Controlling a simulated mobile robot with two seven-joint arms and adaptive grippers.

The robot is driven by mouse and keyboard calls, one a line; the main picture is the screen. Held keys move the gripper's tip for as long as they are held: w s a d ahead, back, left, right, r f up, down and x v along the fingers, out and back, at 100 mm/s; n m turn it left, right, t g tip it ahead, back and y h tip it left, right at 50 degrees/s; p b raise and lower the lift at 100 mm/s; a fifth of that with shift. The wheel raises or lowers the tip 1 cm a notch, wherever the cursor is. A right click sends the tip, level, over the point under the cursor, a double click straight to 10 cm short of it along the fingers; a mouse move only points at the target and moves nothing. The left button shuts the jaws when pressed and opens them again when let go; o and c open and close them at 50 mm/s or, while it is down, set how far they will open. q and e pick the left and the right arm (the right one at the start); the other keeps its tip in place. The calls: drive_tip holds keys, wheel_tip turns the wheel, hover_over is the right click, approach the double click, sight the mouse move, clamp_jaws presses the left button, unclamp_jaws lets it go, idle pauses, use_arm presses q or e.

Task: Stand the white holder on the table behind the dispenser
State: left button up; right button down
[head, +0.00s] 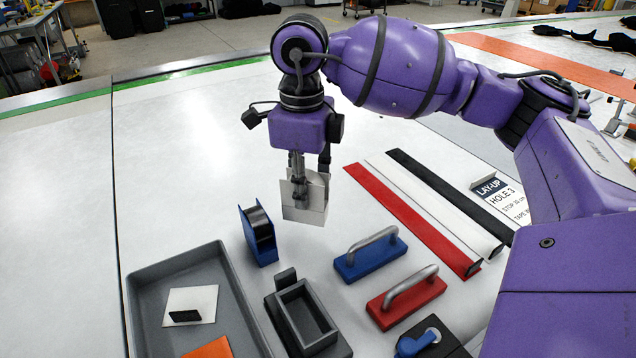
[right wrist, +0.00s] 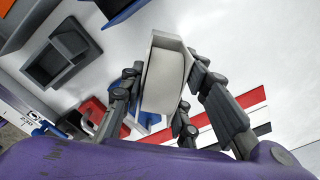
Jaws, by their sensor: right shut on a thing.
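The white holder (head: 305,207) hangs below my right gripper (head: 308,172), which is shut on it. In the right wrist view the holder (right wrist: 165,82) is between the fingers of the gripper (right wrist: 160,95), its hollow side partly showing. It looks roughly upright. I cannot tell whether its lower edge touches the table. The blue dispenser (head: 258,236) with a dark roll stands on the table, nearer and to the left of the holder in the head view. The holder and dispenser are apart. My left gripper is not in view.
A grey tray (head: 133,300) with a white plate and orange piece is at front left. A dark grey open box (head: 300,315), a blue handled block (head: 370,259) and a red one (head: 406,300) stand nearby. Red, white and black strips lie right. The table behind the dispenser is clear.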

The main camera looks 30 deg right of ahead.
drive_tip(key=shift+w+d+f, duration=0.3)
drive_tip(key=shift+w+f, duration=0.35)
drive_tip(key=shift+f, duration=0.15)
drive_tip(key=shift+w+d+f, duration=0.1)
drive_tip(key=shift+w+f, duration=0.05)
drive_tip(key=shift+f, duration=1.6)
drive_tip(key=shift+f, duration=0.2)
drive_tip(key=c, duration=1.3)
unclamp_jaws()
drive_tip(key=shift+c, duration=0.2)
drive_tip(key=shift+r, duration=0.15)
wheel_tip(320, 180, up, 12)
drive_tip(key=shift+r, duration=0.1)
